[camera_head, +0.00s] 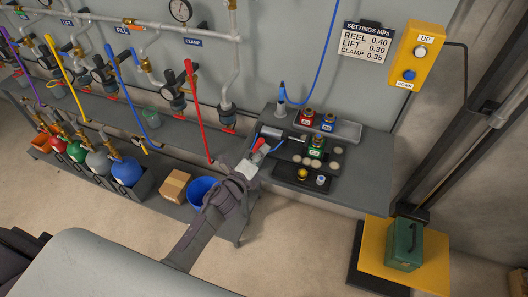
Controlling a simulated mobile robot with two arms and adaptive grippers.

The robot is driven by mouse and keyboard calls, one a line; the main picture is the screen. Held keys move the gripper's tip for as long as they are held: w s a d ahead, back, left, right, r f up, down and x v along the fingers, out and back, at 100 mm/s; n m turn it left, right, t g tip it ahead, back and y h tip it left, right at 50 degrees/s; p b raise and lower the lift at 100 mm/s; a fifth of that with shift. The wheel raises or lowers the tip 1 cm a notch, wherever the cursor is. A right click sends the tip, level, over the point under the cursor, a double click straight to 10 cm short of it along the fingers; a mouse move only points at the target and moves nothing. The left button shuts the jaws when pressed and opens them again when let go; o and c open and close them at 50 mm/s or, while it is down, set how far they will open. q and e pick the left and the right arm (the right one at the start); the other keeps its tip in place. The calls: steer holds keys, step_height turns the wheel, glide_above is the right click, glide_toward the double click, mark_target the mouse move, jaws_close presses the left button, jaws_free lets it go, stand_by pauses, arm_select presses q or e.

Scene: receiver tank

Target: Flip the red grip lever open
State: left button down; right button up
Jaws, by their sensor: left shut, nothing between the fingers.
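A long red lever (195,106) slants down from the pipework under the CLAMP label, its lower end near the shelf's front edge. A small red piece (259,144) shows at the workbench's left end, by a grey cylindrical fitting (271,132). I cannot tell for sure which of the two is the red grip lever. My left gripper (257,157) reaches up from the bottom, shut and empty, its tips just below the small red piece. Whether they touch it is unclear, and the gripper hides part of that area. My right gripper is not in view.
The dark workbench (352,178) holds red, blue and green fittings and several pale discs. A blue bucket (201,190) and a cardboard box (174,185) sit on the low shelf. Purple, yellow and blue levers hang at the left. A green case (404,245) stands on a yellow platform at right.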

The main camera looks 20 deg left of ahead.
arm_select(q)
steer(key=a+n, duration=0.1)
steer(key=n, duration=0.1)
steer(key=a+r+n+b, duration=0.1)
steer(key=n, duration=0.1)
steer(key=shift+w+a+t, duration=0.1)
steer(key=shift+a+t, duration=0.3)
steer(key=a+n, duration=0.1)
steer(key=n, duration=0.1)
steer(key=a+n+b, duration=0.1)
steer(key=n, duration=0.1)
steer(key=shift+a+r+t, duration=0.1)
steer(key=shift+a+t, duration=0.2)
steer(key=shift+a+n, duration=0.1)
steer(key=shift+n, duration=0.3)
